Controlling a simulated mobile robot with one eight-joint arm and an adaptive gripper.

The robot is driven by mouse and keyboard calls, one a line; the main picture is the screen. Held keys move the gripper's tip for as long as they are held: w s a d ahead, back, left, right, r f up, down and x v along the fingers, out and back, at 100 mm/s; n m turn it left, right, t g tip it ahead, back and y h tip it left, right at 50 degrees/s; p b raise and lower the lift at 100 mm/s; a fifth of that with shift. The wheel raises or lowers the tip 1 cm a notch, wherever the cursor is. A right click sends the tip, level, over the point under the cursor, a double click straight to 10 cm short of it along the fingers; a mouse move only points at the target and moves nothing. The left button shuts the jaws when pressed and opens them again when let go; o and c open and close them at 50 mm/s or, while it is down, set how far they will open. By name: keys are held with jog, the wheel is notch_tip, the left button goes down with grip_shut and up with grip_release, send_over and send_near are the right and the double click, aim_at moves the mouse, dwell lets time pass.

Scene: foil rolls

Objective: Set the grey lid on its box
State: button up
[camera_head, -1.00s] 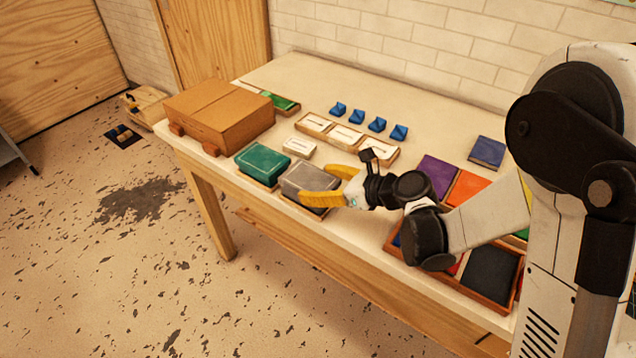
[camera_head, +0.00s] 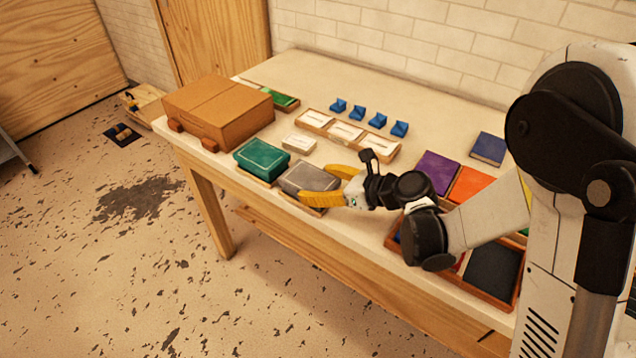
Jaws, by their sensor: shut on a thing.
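The grey lid (camera_head: 308,177) is a flat rounded slab near the front edge of the table, right of a green lid. My gripper (camera_head: 315,183) has its yellow fingers on either side of the lid's right end and is shut on it. A thin wooden edge of the box (camera_head: 288,199) shows below the lid's front side. The lid lies over the box and looks about level. The near finger hides part of the front edge, so I cannot tell whether the lid touches the box all round.
The green-lidded box (camera_head: 262,158) stands close on the left, with a small white block (camera_head: 299,144) behind. A cardboard-brown case (camera_head: 218,112) is farther left. White blocks in a tray (camera_head: 347,133) and several blue pieces (camera_head: 378,123) are behind. A wooden tray (camera_head: 482,296) of coloured blocks is right.

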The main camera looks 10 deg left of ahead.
jog(key=o, duration=1.1)
jog(key=s+d+r+n+h, duration=0.3)
jog(key=s+d+n, duration=0.3)
jog(key=d, duration=0.4)
jog(key=s+d+r+n+t+h, duration=0.1)
jog(key=s+d+r+n+h, duration=0.3)
jog(key=d+n, duration=0.5)
jog(key=s+d+r+n+t+h, duration=0.1)
jog(key=s+d+r+n+h, duration=0.2)
jog(key=d, duration=1)
jog(key=s+n+h, duration=0.2)
jog(key=s+n, duration=0.2)
jog(key=s, duration=0.2)
jog(key=shift+r+n, duration=0.15)
jog(key=shift+n, duration=0.15)
